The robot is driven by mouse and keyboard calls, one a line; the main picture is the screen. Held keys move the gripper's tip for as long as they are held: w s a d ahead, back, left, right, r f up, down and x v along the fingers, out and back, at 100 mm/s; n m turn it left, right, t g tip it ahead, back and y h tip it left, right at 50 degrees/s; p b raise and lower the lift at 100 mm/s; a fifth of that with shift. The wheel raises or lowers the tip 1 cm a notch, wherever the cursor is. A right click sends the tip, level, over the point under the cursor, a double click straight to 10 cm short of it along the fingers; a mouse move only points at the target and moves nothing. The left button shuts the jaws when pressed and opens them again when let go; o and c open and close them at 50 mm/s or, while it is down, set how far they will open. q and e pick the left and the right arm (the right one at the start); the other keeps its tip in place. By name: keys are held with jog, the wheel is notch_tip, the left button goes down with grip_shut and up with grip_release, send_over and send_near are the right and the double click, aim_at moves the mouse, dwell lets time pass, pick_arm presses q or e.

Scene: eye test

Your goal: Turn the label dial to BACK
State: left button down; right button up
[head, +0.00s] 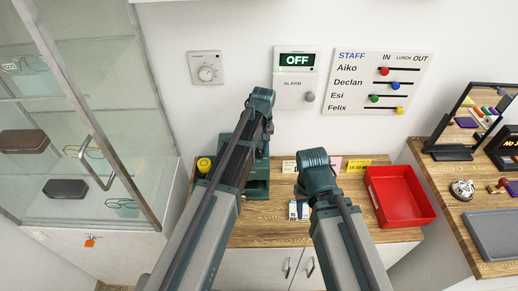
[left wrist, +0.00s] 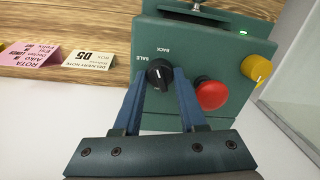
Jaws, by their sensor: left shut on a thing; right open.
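The label dial (left wrist: 160,74) is a round black knob with a small white mark, on the front of a dark green machine (left wrist: 215,55). The words BACK and SALE stand by its rim; I cannot tell for sure which one the mark points to. My left gripper (left wrist: 161,80) is shut on the dial, one blue finger on each side. In the head view the machine (head: 258,188) stands on the wooden counter, and my left arm hides its dial. My right gripper (head: 314,178) is open above the counter, to the right of the machine; its fingertips are mostly hidden.
A red push button (left wrist: 211,95) and a yellow knob (left wrist: 256,69) sit right of the dial. A red tray (head: 428,217) is at the counter's right end. A glass cabinet (head: 80,120) stands at the left.

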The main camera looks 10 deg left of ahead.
aim_at(262, 152)
pick_arm(q)
jog(key=m, duration=0.5)
jog(key=shift+d, duration=0.1)
jog(key=shift+m, duration=0.3)
dwell(0.4)
jog(key=shift+c, duration=2.3)
grip_release()
jog(key=shift+r, duration=0.15)
notch_tip(262, 152, up, 14)
jog(key=p, duration=1.3)
jog(key=shift+d+f+p, duration=0.25)
jog(key=shift+d+p, duration=0.15)
